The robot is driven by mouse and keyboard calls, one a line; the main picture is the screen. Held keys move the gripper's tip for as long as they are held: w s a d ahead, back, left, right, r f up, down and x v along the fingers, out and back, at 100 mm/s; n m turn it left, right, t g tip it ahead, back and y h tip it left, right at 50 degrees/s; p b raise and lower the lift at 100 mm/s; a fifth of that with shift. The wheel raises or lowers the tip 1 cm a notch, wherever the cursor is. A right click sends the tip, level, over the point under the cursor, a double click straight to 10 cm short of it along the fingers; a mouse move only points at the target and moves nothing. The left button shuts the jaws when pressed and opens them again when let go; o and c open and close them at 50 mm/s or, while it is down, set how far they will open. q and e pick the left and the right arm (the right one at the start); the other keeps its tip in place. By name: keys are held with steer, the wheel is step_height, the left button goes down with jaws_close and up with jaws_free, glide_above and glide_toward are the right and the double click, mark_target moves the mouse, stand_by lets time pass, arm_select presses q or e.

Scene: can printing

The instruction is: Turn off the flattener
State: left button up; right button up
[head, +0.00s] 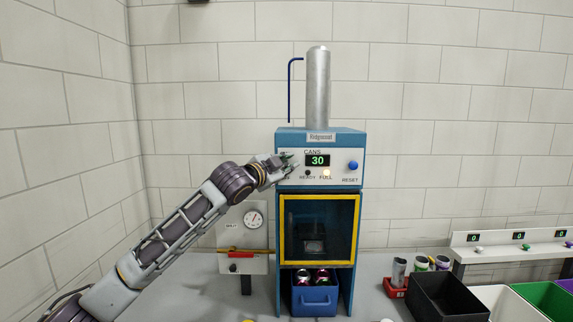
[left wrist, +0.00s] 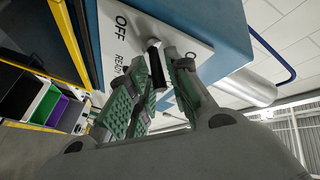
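The flattener is a tall blue machine (head: 320,130) with a white control panel (head: 335,177) and a lit "30" under the word CANS. Its front has a yellow-framed window (head: 320,230). My left gripper (head: 288,160) is at the panel's left end and hides the switch there in the head view. In the left wrist view, a black switch lever (left wrist: 156,64) stands out from the panel beside the word OFF. The left gripper's green-padded fingers (left wrist: 160,85) are on either side of it, apart; contact is unclear. My right gripper is not in view.
A lamp (head: 326,173) glows above FULL, and a blue RESET knob (head: 352,166) is at the panel's right. A blue bin (head: 315,300) with cans sits below. A gauge panel (head: 243,240) stands left. A black bin (head: 447,298) and other bins stand right.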

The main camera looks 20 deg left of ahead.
arm_select(q)
jaws_close()
